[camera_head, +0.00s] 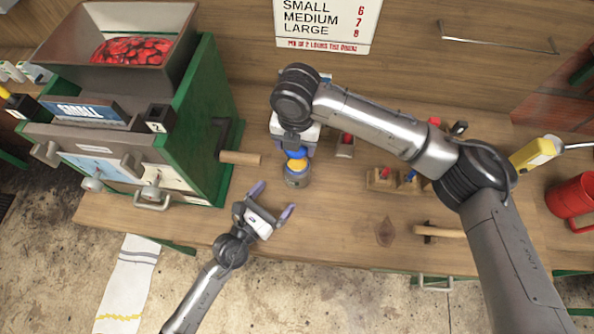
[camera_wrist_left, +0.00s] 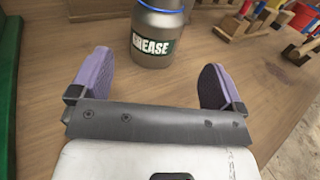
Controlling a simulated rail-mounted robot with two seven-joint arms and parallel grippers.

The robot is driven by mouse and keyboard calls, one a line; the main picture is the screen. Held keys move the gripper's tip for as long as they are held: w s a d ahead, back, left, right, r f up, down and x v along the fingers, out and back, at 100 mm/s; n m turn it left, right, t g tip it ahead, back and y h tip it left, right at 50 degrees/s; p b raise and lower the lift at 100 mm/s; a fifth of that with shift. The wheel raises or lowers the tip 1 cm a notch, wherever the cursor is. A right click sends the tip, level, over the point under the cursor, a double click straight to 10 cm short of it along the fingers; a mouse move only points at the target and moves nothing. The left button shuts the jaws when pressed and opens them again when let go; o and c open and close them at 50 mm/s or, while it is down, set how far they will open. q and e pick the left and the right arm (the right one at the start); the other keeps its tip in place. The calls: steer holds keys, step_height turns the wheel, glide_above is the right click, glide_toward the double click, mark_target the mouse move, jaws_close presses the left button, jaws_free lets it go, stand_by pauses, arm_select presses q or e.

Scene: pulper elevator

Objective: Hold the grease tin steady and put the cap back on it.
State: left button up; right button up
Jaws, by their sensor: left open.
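The grease tin (camera_head: 297,181) stands upright on the wooden bench; its GREASE label shows in the left wrist view (camera_wrist_left: 153,45). It has a blue band near its top, with yellow above that. A blue piece that looks like the cap (camera_head: 296,153) is directly above the yellow, under my right gripper (camera_head: 296,146). The right fingers are mostly hidden, so their grip on it and any gap below it are unclear. My left gripper (camera_head: 272,201) is open and empty, in front of the tin and a little left. Its fingers point toward the tin without touching it.
A green machine (camera_head: 207,130) with a hopper of red fruit stands at left, its wooden handle (camera_head: 240,158) reaching toward the tin. Bench space between tin and hammer is clear.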

arm_select(q)
steer(key=x, duration=1)
steer(key=c, duration=1.2)
arm_select(e)
glide_above(298, 168)
steer(key=shift+f, duration=2.45)
steer(key=shift+f, duration=0.1)
steer(key=shift+f, duration=0.8)
steer(key=shift+f, duration=0.55)
